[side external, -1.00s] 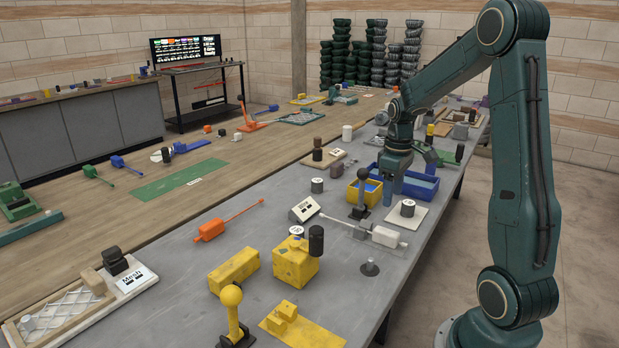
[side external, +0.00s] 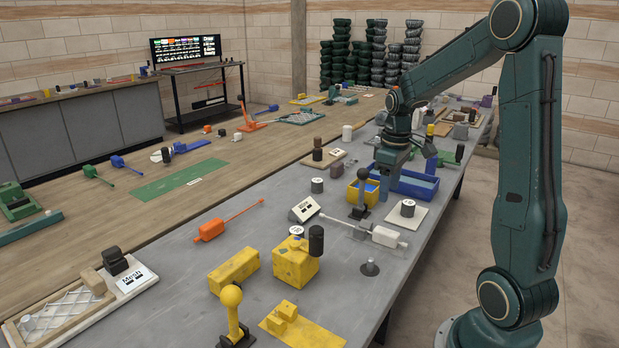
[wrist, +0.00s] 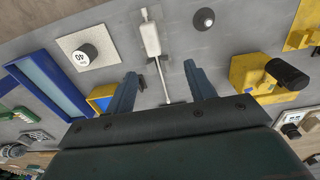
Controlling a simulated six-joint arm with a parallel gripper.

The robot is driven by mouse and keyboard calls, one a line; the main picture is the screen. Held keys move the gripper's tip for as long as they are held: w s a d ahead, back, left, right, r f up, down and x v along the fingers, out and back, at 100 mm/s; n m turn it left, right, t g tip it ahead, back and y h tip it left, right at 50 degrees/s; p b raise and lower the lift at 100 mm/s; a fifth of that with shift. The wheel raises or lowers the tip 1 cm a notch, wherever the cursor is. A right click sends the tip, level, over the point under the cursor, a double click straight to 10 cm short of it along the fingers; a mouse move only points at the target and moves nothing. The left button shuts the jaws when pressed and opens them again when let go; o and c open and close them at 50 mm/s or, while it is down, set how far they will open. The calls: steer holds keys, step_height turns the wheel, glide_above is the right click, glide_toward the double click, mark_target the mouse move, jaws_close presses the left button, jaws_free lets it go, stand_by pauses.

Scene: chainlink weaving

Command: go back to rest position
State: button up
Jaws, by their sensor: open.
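My gripper (side external: 386,188) hangs fingers-down over the grey table (side external: 330,262), beside the yellow bin and the blue tray in the side view. In the wrist view its two blue fingers (wrist: 162,90) are wide apart with nothing held between them. A white block with a thin rod (wrist: 150,38) shows beyond and between the fingers, down on the table. The same white block (side external: 386,236) lies in front of my gripper in the side view.
A yellow bin (side external: 352,195) and a blue tray (side external: 415,190) stand by my gripper. A black-knobbed lever (side external: 361,192), a white plate (side external: 393,222) with a dark cylinder, and a yellow box (side external: 290,268) stand nearer the camera.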

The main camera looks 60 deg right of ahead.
steer(key=s+a+r+t, duration=0.1)
steer(key=s+a+r, duration=0.2)
steer(key=a, duration=0.5)
steer(key=s+a+r+t, duration=0.2)
steer(key=s+a+r, duration=0.1)
steer(key=a, duration=0.5)
steer(key=s+a+r+t, duration=0.2)
steer(key=s+a+r, duration=0.1)
steer(key=s+a, duration=0.2)
steer(key=a, duration=0.2)
steer(key=shift+s+a+r, duration=0.15)
steer(key=shift+a+r, duration=0.1)
steer(key=shift+a, duration=0.15)
